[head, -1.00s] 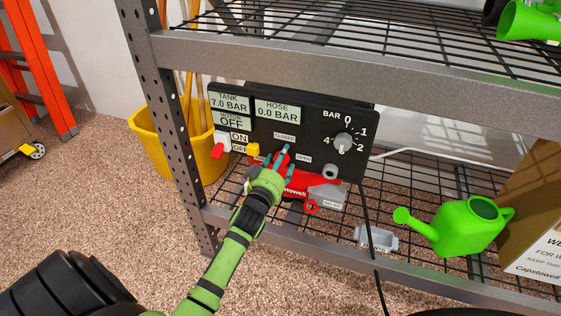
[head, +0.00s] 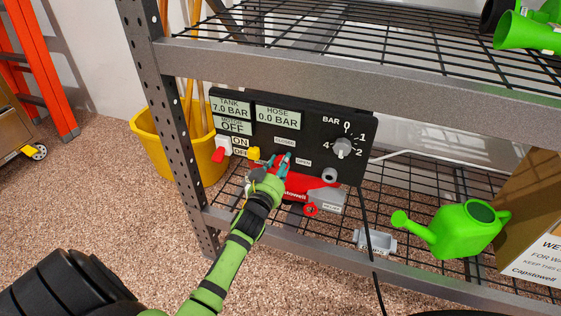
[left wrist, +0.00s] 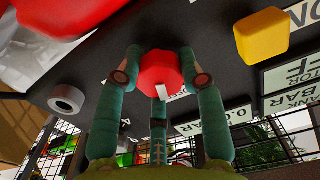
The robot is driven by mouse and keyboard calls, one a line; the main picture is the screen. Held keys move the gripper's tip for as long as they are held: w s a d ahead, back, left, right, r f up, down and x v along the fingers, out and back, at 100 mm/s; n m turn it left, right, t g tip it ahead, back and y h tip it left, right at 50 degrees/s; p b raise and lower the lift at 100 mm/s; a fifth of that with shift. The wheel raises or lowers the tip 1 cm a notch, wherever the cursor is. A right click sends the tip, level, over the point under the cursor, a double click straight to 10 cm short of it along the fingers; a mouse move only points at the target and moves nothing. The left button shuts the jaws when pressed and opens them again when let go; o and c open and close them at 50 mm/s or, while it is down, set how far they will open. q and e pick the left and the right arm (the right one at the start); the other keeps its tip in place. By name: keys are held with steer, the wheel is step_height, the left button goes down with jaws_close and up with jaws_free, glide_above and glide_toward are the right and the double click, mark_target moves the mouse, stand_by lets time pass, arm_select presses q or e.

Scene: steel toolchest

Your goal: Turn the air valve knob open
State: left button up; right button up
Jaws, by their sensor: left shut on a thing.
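The red air valve knob (left wrist: 160,72) shows in the left wrist view as a rounded, faceted knob with a white mark. My left gripper (left wrist: 162,80) has its teal fingers around it, shut on it. In the head view, the left gripper (head: 273,162) reaches the lower middle of the black panel (head: 312,122) and mostly hides the knob. The CLOSED label (head: 284,141) is just above the fingers and the OPEN label (head: 303,162) is to their right. The hose display (head: 278,116) reads 0.0 BAR, the tank display (head: 231,105) 7.0 BAR. My right gripper is not in view.
A grey BAR dial (head: 342,148) and a round grey fitting (head: 330,175) are to the right. A green watering can (head: 465,228) stands on the lower wire shelf.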

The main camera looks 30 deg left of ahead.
arm_select(q)
steer(key=shift+f+m+p, duration=0.1)
steer(key=shift+m+p, duration=0.2)
steer(key=shift+m, duration=0.6)
steer(key=m, duration=0.2)
steer(key=shift+m+p, duration=0.3)
steer(key=shift+m, duration=1)
steer(key=m, duration=0.2)
steer(key=shift+f+m, duration=0.1)
steer(key=shift+m, duration=0.3)
steer(key=m, duration=0.3)
steer(key=shift+a+m, duration=0.1)
steer(key=shift+m, duration=0.9)
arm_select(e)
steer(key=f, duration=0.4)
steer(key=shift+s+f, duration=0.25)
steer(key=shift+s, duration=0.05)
arm_select(q)
steer(key=shift+a, duration=0.1)
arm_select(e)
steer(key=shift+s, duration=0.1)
